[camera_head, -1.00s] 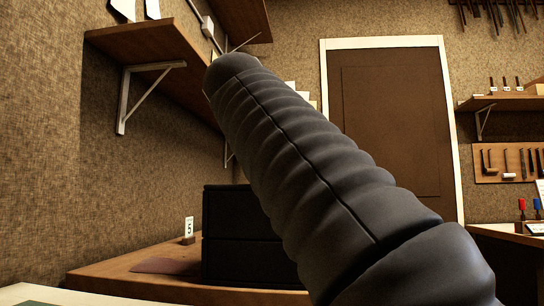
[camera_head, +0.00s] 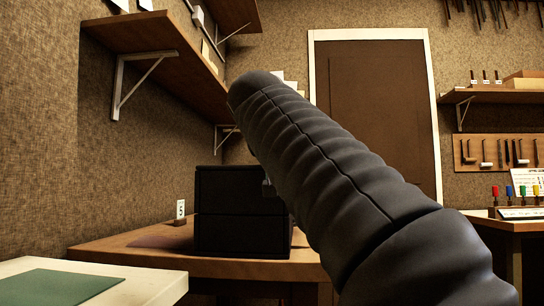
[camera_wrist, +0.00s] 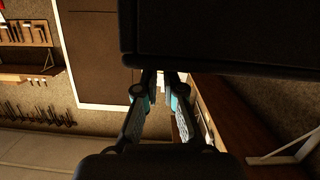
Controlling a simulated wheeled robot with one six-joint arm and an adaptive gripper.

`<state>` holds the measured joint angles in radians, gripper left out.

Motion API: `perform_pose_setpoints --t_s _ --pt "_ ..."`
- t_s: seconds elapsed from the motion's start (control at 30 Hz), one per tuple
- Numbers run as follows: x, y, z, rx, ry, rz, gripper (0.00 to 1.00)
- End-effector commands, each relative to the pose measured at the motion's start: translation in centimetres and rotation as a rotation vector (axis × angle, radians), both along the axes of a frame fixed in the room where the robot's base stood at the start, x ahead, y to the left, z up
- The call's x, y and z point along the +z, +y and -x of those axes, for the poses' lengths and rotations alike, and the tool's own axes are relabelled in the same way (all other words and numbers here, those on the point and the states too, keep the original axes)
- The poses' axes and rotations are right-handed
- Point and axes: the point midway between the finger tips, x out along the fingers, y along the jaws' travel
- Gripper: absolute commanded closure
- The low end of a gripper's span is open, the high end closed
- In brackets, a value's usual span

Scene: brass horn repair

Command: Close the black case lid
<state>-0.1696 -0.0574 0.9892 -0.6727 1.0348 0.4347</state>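The black case (camera_head: 240,230) stands on the wooden bench in the camera_head view, left of my arm. It shows as a dark lower box with a dark upper part standing above it, a seam between them. A small metal-looking piece shows at its right edge, beside my arm. My arm covers the case's right side, and my gripper is hidden in this view. In the camera_wrist view a large black panel with a rounded edge, likely part of the case (camera_wrist: 225,40), fills the upper right. My gripper (camera_wrist: 161,80) points toward its edge, with a narrow gap between the fingers and nothing seen held. Contact cannot be told.
The wooden bench (camera_head: 130,248) has a small "5" card (camera_head: 180,210) left of the case. A pale table with a green mat (camera_head: 60,286) is in the near left. Wall shelves (camera_head: 150,35) overhang the bench. A door (camera_head: 375,110) and another bench stand behind right.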

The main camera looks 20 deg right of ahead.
Motion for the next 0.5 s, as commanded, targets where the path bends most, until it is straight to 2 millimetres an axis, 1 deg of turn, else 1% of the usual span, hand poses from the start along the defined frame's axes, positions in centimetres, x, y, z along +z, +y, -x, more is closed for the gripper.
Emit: perform_pose_setpoints --t_s 0.03,0.1,0.27,0.37,0.5 --pt "-0.6 -0.2 -0.2 -0.008 0.016 0.001 1.0" --pt "-0.7 -0.3 -0.2 -0.009 0.017 0.001 1.0" --pt "-0.2 -0.4 -0.2 -0.012 0.018 0.002 1.0" --pt "1.0 -0.4 -0.1 -0.012 0.016 0.002 1.0" --pt "3.5 -0.2 0.0 -0.007 0.007 0.001 1.0"
